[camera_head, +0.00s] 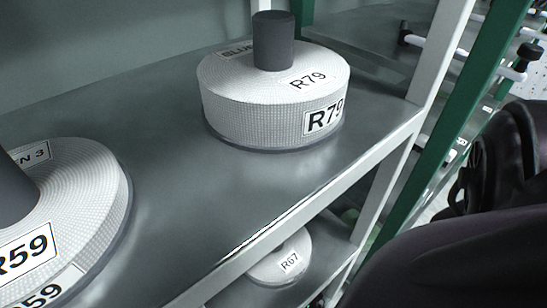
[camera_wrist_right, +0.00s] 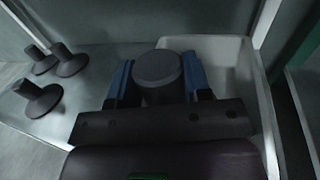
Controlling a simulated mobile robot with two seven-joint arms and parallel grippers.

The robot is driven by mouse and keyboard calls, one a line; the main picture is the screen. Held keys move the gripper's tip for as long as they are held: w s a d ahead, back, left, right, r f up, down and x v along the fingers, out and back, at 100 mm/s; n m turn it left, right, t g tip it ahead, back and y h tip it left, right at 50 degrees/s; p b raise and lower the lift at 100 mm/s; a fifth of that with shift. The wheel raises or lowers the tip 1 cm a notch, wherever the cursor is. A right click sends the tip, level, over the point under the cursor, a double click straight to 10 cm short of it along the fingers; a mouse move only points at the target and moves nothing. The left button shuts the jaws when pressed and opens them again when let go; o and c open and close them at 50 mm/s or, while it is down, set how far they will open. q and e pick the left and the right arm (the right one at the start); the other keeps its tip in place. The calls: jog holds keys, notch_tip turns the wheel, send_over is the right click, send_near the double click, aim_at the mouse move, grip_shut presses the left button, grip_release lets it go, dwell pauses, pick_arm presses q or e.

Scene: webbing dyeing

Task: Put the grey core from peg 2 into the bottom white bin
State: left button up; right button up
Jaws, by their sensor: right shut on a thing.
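In the right wrist view, my right gripper (camera_wrist_right: 158,80) is shut on a dark grey core (camera_wrist_right: 157,66), with a blue-padded finger on each side of it. The core is seen from its round end; its lower part is hidden by the gripper. A white bin (camera_wrist_right: 243,62) lies behind and to the right of the core, and the gripper and core are over it. I cannot tell how high the core is above the bin floor. The right gripper and the bin do not show in the head view. My left gripper is in neither view.
Several dark flanged cores (camera_wrist_right: 68,62) stand on the grey surface left of the bin. In the head view, webbing rolls labelled R79 (camera_head: 250,105) and R59 (camera_head: 90,185) sit on a shelf (camera_head: 170,145). Roll R67 (camera_head: 282,262) is on a lower level.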

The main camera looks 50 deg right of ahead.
jog(key=shift+w, duration=0.1)
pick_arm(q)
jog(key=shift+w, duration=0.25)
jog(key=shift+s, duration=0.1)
pick_arm(e)
jog(key=shift+f, duration=0.1)
jog(key=shift+f, duration=0.25)
jog(key=o, duration=0.9)
jog(key=shift+o, duration=0.2)
jog(key=shift+r, duration=0.15)
